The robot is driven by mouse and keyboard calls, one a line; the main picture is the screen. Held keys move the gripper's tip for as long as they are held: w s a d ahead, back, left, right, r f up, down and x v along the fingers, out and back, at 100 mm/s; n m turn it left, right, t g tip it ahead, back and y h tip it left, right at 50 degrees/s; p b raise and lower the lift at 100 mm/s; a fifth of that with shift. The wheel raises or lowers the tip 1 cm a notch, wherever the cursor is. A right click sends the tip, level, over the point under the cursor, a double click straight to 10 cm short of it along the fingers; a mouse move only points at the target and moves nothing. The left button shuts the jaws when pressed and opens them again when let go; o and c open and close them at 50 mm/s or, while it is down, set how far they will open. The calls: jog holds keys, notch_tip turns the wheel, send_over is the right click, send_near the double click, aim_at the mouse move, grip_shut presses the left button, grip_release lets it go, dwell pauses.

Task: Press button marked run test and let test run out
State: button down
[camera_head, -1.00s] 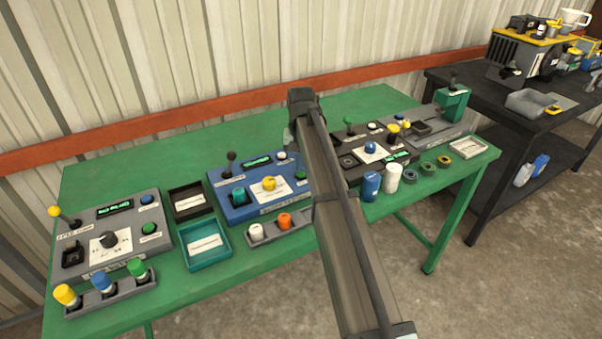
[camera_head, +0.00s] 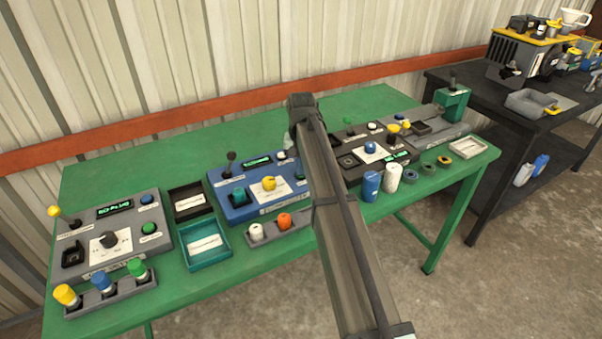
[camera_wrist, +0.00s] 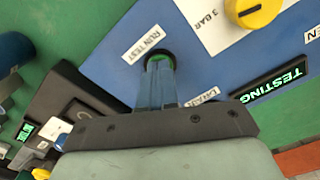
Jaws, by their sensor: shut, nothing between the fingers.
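The blue test unit (camera_head: 240,208) stands mid-table with a yellow knob (camera_head: 269,183), a teal part, a lever and a small display (camera_head: 257,161). In the wrist view its RUN TEST label (camera_wrist: 144,43) lies beside a green button (camera_wrist: 160,58), and its display (camera_wrist: 268,84) reads TESTING in green. My gripper (camera_wrist: 159,68) is shut and empty, with its fingertips at the green button and partly covering it. How far the button is pressed cannot be told. In the head view my arm hides most of the gripper.
A grey unit (camera_head: 75,258) stands left, with a rack of capped bottles before it. A dark tray (camera_head: 188,214) and teal tray (camera_head: 225,252) lie between the units. A dark unit (camera_head: 350,176), cans and rings stand right. Bare green tabletop lies behind the units.

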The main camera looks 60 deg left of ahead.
jog(key=shift+r, duration=0.1)
notch_tip(320, 180, up, 7)
jog(key=shift+r, duration=0.2)
dwell(1.0)
dwell(0.7)
